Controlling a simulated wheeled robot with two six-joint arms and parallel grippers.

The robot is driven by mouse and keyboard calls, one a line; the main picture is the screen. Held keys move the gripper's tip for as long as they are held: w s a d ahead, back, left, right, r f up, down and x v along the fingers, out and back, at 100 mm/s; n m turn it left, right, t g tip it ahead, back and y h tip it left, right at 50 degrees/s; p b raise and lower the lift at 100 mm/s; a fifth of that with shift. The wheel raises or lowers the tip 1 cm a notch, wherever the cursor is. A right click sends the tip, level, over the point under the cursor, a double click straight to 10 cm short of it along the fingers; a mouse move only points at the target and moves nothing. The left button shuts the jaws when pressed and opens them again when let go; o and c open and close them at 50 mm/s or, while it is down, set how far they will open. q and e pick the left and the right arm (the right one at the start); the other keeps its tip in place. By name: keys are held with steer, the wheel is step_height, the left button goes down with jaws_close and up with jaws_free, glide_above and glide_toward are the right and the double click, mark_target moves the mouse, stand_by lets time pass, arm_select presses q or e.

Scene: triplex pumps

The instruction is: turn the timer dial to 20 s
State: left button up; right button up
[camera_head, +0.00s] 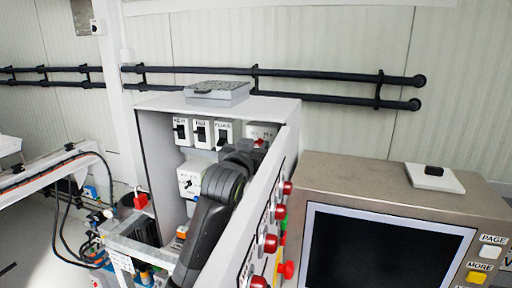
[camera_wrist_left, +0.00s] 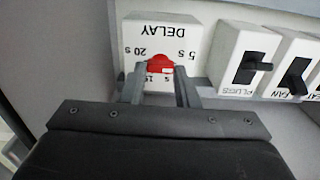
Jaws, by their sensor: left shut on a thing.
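The timer is a white box marked DELAY (camera_wrist_left: 165,30), upside down in the left wrist view. Its red dial (camera_wrist_left: 160,64) sits between the two grey fingers of my left gripper (camera_wrist_left: 160,86), which is shut on it. A pale mark lies on the dial's right side, below the "5 s" label; "20 s" is on the left. Other labels are partly covered by the fingers. In the head view the red dial (camera_head: 260,142) shows at the cabinet's upper right, with my left gripper's dark wrist in front of it; the fingertips are mostly hidden. My right gripper is out of view.
Several black switches (camera_head: 201,134) stand left of the timer in the open cabinet (camera_head: 158,125). A white box with a knob (camera_head: 189,180) is below them. The cabinet's door edge with red buttons (camera_head: 271,243) is close right of my arm. A screen panel (camera_head: 385,250) stands further right.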

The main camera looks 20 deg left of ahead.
arm_select(q)
steer(key=shift+m, duration=0.3)
steer(key=m, duration=0.3)
steer(key=shift+d+m, duration=0.1)
steer(key=shift+m, duration=0.3)
steer(key=m, duration=0.4)
steer(key=shift+f+m, duration=0.1)
steer(key=shift+m, duration=0.2)
steer(key=shift+f+m+b, duration=0.15)
steer(key=shift+m+b, duration=0.5)
steer(key=shift+m, duration=3.75)
steer(key=shift+f+m+b, duration=0.2)
steer(key=shift+m+b, duration=0.5)
steer(key=shift+m, duration=3.7)
steer(key=shift+f+m+b, duration=0.15)
steer(key=shift+m+b, duration=0.5)
steer(key=shift+m, duration=3.75)
